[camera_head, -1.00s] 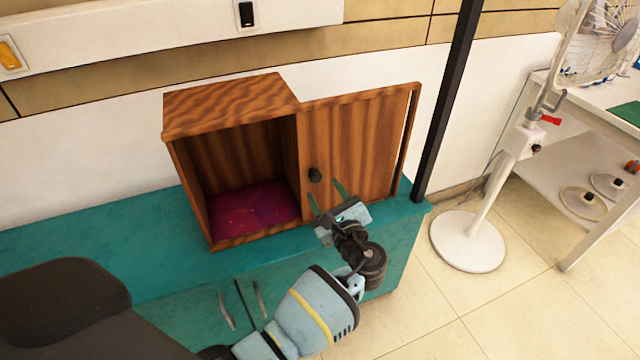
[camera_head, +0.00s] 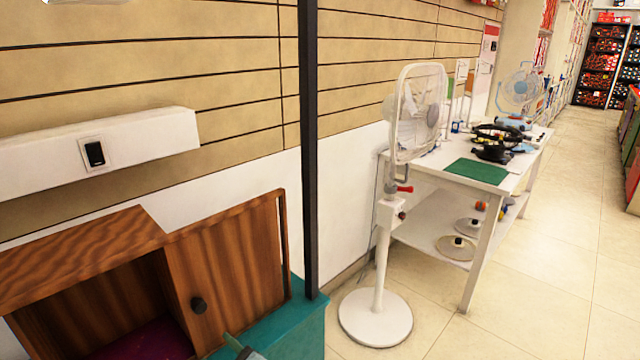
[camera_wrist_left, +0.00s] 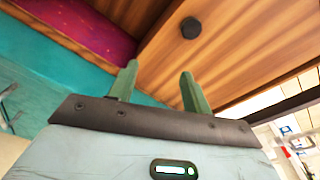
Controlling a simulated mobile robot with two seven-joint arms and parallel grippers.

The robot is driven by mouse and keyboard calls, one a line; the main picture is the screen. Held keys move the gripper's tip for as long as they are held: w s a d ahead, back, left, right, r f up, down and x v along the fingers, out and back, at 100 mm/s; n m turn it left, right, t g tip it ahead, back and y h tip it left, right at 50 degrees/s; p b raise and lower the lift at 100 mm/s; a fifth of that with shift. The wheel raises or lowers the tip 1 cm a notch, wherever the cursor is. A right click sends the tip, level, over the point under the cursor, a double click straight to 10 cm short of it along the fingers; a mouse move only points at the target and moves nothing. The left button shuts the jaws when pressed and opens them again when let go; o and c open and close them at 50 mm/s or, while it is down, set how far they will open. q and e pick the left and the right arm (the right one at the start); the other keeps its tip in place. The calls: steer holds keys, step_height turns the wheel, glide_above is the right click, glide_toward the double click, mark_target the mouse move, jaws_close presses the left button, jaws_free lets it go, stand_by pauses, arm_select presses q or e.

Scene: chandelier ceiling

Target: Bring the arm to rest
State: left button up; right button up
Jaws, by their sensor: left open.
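My left gripper (camera_wrist_left: 158,82) is open and empty in the left wrist view. Its two green fingers stand apart and point toward the wooden cabinet door, below the dark round knob (camera_wrist_left: 190,27). In the head view only a small part of this gripper (camera_head: 238,347) shows at the bottom edge, below and right of the knob (camera_head: 198,305). The wooden cabinet (camera_head: 80,250) stands open at the lower left, with its door (camera_head: 235,265) swung out to the right. I cannot tell whether the fingers touch the door. My right gripper is not in view.
The cabinet stands on a teal counter (camera_head: 312,318), beside a thin black post (camera_head: 308,150). A white standing fan (camera_head: 378,315) and a white table (camera_head: 525,165) with several items are to the right. Tiled floor at far right (camera_head: 570,270) is clear.

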arm_select(q)
steer(key=s+d+f+n+g+h, duration=0.15)
steer(key=s+f+n+h, duration=0.3)
steer(key=s+f, duration=0.8)
steer(key=s+f+n+g+h, duration=0.4)
steer(key=s+f, duration=0.6)
steer(key=s, duration=0.5)
steer(key=s+d+r+n+h, duration=0.1)
steer(key=s+r+n+h, duration=0.15)
steer(key=s+n, duration=0.45)
steer(key=s+r+n+h, duration=0.2)
steer(key=s+n+h, duration=0.15)
steer(key=s, duration=0.75)
steer(key=w+r+t+p, duration=0.1)
steer(key=w+r+p, duration=0.2)
steer(key=r+p, duration=0.3)
steer(key=w+r+t+p, duration=0.2)
steer(key=w+r+p, duration=0.1)
steer(key=r+p, duration=0.4)
steer(key=shift+a+r, duration=0.15)
steer(key=shift+r, duration=0.35)
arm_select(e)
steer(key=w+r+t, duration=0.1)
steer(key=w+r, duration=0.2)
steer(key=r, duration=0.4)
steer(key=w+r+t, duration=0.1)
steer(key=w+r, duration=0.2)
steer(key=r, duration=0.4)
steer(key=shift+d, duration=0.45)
